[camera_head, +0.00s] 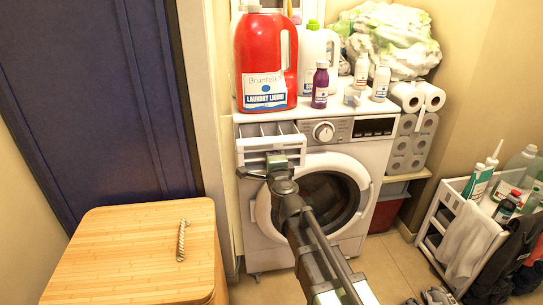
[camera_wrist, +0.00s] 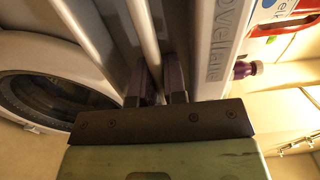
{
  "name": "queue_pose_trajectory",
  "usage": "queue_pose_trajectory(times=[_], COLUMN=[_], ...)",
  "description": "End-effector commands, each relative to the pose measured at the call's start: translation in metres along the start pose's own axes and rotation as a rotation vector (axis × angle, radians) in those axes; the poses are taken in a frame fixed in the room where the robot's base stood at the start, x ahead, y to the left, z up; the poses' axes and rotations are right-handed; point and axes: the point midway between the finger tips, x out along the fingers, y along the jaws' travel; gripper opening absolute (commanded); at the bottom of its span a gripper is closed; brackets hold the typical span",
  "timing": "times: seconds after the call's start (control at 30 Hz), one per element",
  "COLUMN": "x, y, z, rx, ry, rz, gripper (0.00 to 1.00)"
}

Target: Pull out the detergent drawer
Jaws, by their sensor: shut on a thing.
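The white washing machine (camera_head: 365,160) stands against the wall with its round door closed. Its detergent drawer (camera_head: 270,130) is at the upper left of the front and sticks out, with its open compartments showing from above. My gripper (camera_head: 270,172) is at the drawer's front, with the arm reaching up from below. In the wrist view, my gripper's dark fingers (camera_wrist: 158,82) are shut on a pale bar (camera_wrist: 146,38) of the drawer front. The fingertips' exact contact is partly hidden.
A red laundry liquid jug (camera_head: 265,60), a purple bottle (camera_head: 320,85) and white bottles stand on the washer top above the drawer. A wooden box (camera_head: 130,250) is at the lower left. A white rack (camera_head: 470,215) with bottles is at the right.

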Motion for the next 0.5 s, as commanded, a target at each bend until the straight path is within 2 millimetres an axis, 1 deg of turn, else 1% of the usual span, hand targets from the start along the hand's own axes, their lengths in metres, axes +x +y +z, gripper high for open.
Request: queue_pose_trajectory(times=[0.03,0.13,0.5], x=[-0.0044,-0.0093,-0.0107], y=[0.0,0.0,0.0], z=[0.0002,0.0002,0.0004], rx=[0.0,0.0,0.0], ry=[-0.001,-0.001,-0.001], rz=[0.0,0.0,0.0], gripper=[0.0,0.0,0.0])
